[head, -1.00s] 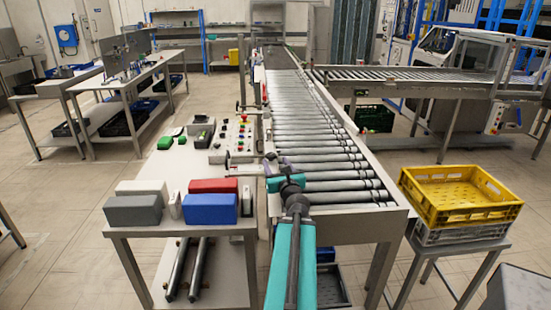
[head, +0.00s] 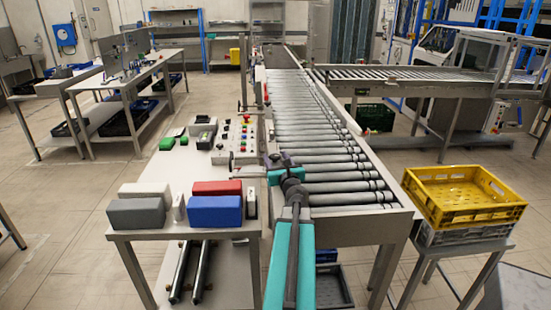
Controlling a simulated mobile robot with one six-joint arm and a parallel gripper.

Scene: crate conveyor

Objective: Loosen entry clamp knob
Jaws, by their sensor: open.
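My teal and dark grey arm reaches forward from the bottom of the head view. My gripper (head: 275,160) is at the left edge of the near end of the roller conveyor (head: 385,224). It is small and partly hidden by my own wrist, and it looks empty. A grey clamp bar (head: 247,169) lies across the conveyor's left side, just left of my gripper. The clamp knob cannot be made out clearly there. Whether my gripper touches anything is too small to tell.
A control panel (head: 232,140) with coloured buttons stands left of the conveyor. Grey, red and blue blocks (head: 214,211) sit on the near-left table (head: 185,236). A yellow crate (head: 465,218) rests on a stand at right. The conveyor rollers are clear.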

